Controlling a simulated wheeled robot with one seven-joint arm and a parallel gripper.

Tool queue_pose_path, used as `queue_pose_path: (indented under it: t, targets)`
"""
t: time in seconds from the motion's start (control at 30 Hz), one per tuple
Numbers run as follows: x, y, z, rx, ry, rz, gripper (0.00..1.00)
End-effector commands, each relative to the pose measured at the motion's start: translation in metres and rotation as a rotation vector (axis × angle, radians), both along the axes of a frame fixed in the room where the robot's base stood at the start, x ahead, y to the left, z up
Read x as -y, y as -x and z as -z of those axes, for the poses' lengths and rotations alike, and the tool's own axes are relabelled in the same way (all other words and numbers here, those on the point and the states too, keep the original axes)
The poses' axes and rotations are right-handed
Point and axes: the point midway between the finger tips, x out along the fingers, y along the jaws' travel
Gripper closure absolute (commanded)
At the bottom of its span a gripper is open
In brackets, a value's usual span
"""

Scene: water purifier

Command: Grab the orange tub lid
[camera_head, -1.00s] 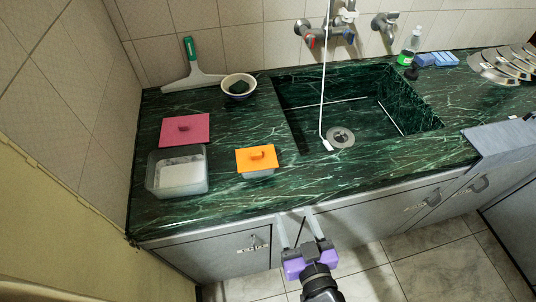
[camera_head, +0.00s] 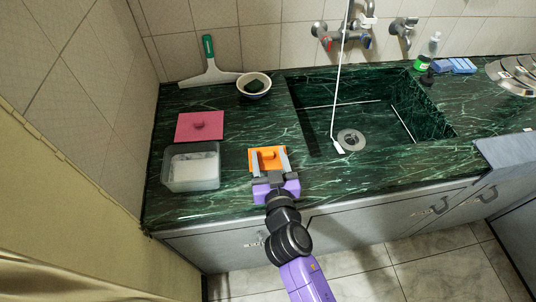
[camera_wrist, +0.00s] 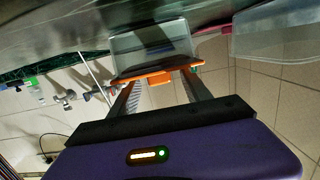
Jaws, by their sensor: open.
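The orange tub lid (camera_head: 267,153) lies on a small clear tub on the green counter, left of the sink. In the wrist view, which looks upside down, the orange lid (camera_wrist: 155,72) covers the clear tub (camera_wrist: 150,42), and its small orange handle shows. My gripper (camera_head: 269,159) is open, with one finger at each side of the lid in the picture. It is also open in the wrist view (camera_wrist: 160,80), with the lid seen between or just beyond the fingertips. I cannot tell whether the fingers touch it. My gripper's body hides the tub in the head view.
Left of the lid stand an open clear tub (camera_head: 192,168) with white contents and a pink lid (camera_head: 200,125). Behind are a bowl (camera_head: 254,85) and a squeegee (camera_head: 209,70). The sink (camera_head: 375,115) is to the right. The counter's front edge runs below my gripper.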

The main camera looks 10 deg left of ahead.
Motion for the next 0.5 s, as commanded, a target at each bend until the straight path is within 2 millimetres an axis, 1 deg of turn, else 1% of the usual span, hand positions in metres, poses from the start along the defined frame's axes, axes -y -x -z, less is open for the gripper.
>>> queue_pose_path:
  t: [0.03,0.13,0.4,0.47,0.5]
  targets:
    - [-0.0022,-0.0062,0.0002,0.000,0.001,0.000,0.44]
    - [-0.0042,-0.0123,0.0023,0.000,0.001,-0.001,0.44]
    - [-0.0042,-0.0143,0.0030,0.000,0.000,-0.001,0.44]
    - [-0.0042,-0.0143,0.0030,0.000,0.000,-0.001,0.55]
    - [-0.0042,-0.0142,0.0029,0.000,0.000,-0.001,0.63]
